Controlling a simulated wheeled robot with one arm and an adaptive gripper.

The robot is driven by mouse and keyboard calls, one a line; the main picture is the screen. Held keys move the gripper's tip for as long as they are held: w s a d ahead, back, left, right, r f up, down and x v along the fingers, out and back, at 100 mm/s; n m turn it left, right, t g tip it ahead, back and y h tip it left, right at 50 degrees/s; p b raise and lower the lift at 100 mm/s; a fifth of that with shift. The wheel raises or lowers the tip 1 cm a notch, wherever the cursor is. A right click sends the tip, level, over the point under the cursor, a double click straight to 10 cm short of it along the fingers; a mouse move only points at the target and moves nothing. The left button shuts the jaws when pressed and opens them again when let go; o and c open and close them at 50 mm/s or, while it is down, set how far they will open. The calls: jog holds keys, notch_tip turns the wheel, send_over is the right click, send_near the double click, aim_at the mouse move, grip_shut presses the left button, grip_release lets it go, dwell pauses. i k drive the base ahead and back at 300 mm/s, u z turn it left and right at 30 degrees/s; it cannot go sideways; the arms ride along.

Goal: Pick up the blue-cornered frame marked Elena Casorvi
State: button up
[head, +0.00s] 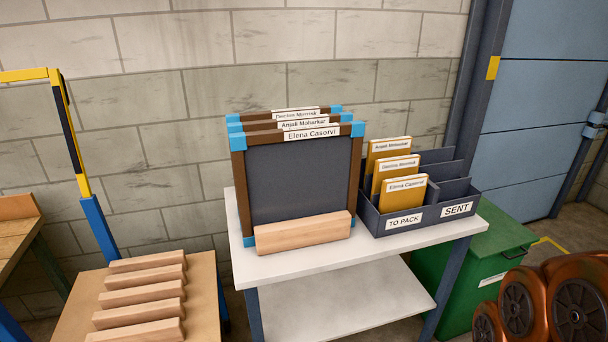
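The frame marked Elena Casorvi (299,184) stands upright on the white table (390,243). It has a brown border, blue corners and a dark panel, with its name label on the top edge. It is the front one of a row. Behind it stand the frame marked Anjali Moharkar (303,125) and a frame at the back (295,115) whose label is hard to read; both are mostly hidden. A light wooden block (303,232) lies across the Elena Casorvi frame's lower front. My gripper is not in view.
A dark box (390,223) labelled TO PACK and SENT stands right of the frames, with yellow envelopes in its left part. A lower wooden table (203,291) at left holds several wooden blocks (143,298). A green bin (487,262) and copper-coloured wheels (516,303) are at right.

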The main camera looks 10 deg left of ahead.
aim_at(291, 173)
jog(key=u, duration=0.55)
jog(key=k, duration=0.6)
jog(key=u, duration=1.25)
jog(key=i, duration=1.1)
jog(key=z, duration=0.35)
